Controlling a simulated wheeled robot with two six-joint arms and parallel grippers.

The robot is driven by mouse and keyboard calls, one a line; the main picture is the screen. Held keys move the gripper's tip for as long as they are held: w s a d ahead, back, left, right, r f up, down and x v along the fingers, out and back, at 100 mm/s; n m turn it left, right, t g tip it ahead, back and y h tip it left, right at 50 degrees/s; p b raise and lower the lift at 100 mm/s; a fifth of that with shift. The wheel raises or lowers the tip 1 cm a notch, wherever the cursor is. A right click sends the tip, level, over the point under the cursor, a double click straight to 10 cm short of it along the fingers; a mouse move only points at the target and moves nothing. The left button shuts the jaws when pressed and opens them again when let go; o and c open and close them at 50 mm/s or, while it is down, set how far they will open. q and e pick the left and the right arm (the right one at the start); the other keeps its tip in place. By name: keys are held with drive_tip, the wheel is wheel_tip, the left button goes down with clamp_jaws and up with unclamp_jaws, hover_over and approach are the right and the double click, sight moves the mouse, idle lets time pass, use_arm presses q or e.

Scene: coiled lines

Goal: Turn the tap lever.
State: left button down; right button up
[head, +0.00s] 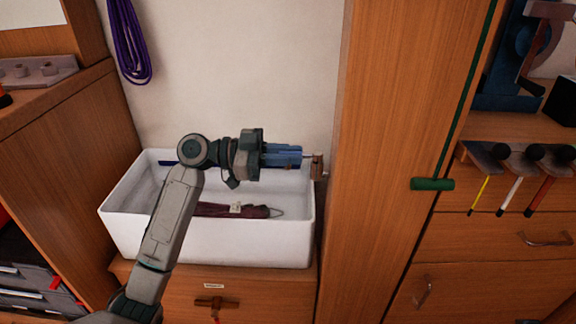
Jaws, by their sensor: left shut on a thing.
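A small brown metal tap (317,167) sticks out by the left side of the tall wooden panel, above the right end of the white basin. My left gripper (300,156) reaches in from the left over the basin, its blue fingers pointing right at the tap. It is shut on the tap's lever, of which only a thin pinkish bit (307,156) shows at the fingertips. The fingers hide the rest of the lever, so its angle cannot be told. My right gripper is out of view.
The white basin (270,240) holds a dark red folded thing (225,210). The tall wooden panel (375,150) stands close on the right. A green handle (432,184) hangs on a green line. A purple coil (128,45) hangs on the wall. Several hammers (520,165) hang at right.

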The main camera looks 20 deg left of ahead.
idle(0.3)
use_arm(q)
drive_tip(key=c, duration=1.4)
unclamp_jaws()
drive_tip(key=v, duration=1)
drive_tip(key=shift+a, duration=0.45)
